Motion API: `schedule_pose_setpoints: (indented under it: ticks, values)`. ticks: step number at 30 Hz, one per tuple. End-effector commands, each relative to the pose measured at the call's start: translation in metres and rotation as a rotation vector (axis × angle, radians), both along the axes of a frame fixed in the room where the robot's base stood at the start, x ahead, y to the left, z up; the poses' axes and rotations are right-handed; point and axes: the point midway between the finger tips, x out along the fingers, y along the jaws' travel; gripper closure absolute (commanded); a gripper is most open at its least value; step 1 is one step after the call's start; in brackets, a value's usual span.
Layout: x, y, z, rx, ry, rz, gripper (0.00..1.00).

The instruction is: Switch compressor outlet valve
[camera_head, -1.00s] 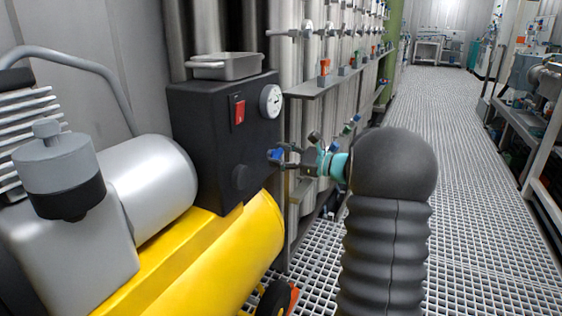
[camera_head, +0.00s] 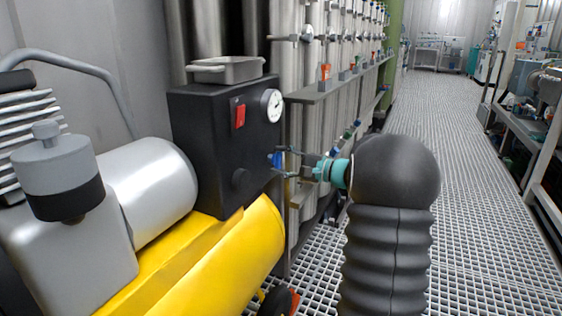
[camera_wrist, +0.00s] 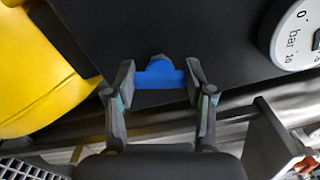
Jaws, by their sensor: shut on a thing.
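The compressor outlet valve has a blue handle (camera_wrist: 160,76) on the side of the black compressor box (camera_head: 205,150). In the head view the blue handle (camera_head: 277,160) is small and partly hidden by my gripper (camera_head: 283,162). In the wrist view my gripper (camera_wrist: 160,84) has one finger pad on each side of the blue handle, and it is shut on it. The handle lies crosswise between the pads. The valve body behind the handle is mostly hidden.
A pressure gauge (camera_head: 271,104) and a red switch (camera_head: 238,113) sit on the black box. A yellow tank (camera_head: 225,265) lies below it. A grey shelf (camera_head: 335,84) with small valves stands behind my gripper. The grated floor (camera_head: 450,170) to the right is open.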

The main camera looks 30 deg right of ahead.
Motion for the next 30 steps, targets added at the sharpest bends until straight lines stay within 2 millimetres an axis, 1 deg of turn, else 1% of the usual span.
schedule_pose_setpoints:
  ticks: [9,25,26,27,28,29,30]
  values:
    - [0.0001,0.0005,-0.0005,-0.091,-0.072,0.001,0.81]
    - [0.0001,0.0006,-0.0007,-0.109,-0.085,0.001,0.81]
    - [0.0001,0.0006,-0.0007,-0.109,-0.085,0.001,0.41]
    - [0.0,0.0005,-0.0007,-0.109,-0.085,0.001,0.31]
    - [0.0,0.0005,-0.0007,-0.109,-0.085,0.001,0.24]
    - [0.0,0.0004,-0.0007,-0.109,-0.085,0.001,0.21]
    - [-0.0001,0.0002,-0.0008,-0.108,-0.084,0.0,0.21]
